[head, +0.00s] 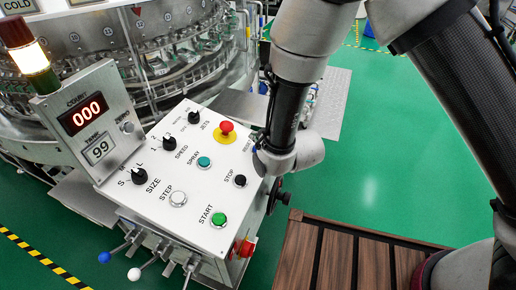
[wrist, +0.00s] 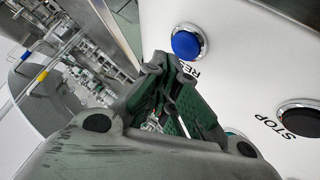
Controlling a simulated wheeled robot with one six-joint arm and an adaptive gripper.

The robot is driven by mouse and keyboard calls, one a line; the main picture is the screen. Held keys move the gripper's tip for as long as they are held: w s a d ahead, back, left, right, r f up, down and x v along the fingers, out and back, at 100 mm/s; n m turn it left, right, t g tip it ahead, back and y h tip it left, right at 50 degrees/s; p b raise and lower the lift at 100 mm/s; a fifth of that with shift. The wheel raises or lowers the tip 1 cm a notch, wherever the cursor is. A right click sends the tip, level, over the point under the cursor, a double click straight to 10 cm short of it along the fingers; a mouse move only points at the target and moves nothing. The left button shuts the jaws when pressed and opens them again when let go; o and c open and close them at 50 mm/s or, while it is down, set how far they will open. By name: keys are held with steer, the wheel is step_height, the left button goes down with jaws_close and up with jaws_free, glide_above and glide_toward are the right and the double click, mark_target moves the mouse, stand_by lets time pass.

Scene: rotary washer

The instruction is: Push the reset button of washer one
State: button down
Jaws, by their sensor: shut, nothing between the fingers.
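The blue reset button (wrist: 187,42) is a round button in a metal ring on the white control panel (head: 170,205). In the wrist view its label is partly hidden behind my fingers. My gripper (wrist: 165,65) is shut and empty, with its fingertips just beside the blue button, left of and below it in the picture. I cannot tell whether they touch the panel. In the head view my wrist covers the panel's upper right corner and my fingers are hidden.
The black stop button (wrist: 300,117) is near the reset button. The panel also bears a red emergency button (head: 226,127), a teal spray button (head: 204,162), a green start button (head: 218,219) and black knobs. A display (head: 86,113) reads 000. The rotary washer (head: 150,50) stands behind.

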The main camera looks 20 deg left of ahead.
steer(key=shift+f, duration=0.1)
stand_by(0.3)
steer(key=shift+a+f, duration=0.15)
steer(key=shift+f, duration=0.15)
steer(key=shift+f, duration=0.4)
stand_by(0.6)
steer(key=shift+r, duration=0.8)
steer(key=shift+d+r, duration=0.25)
steer(key=shift+r, duration=0.55)
steer(key=shift+d+r, duration=0.3)
steer(key=shift+r, duration=0.5)
steer(key=shift+d+r, duration=0.25)
steer(key=shift+r, duration=0.55)
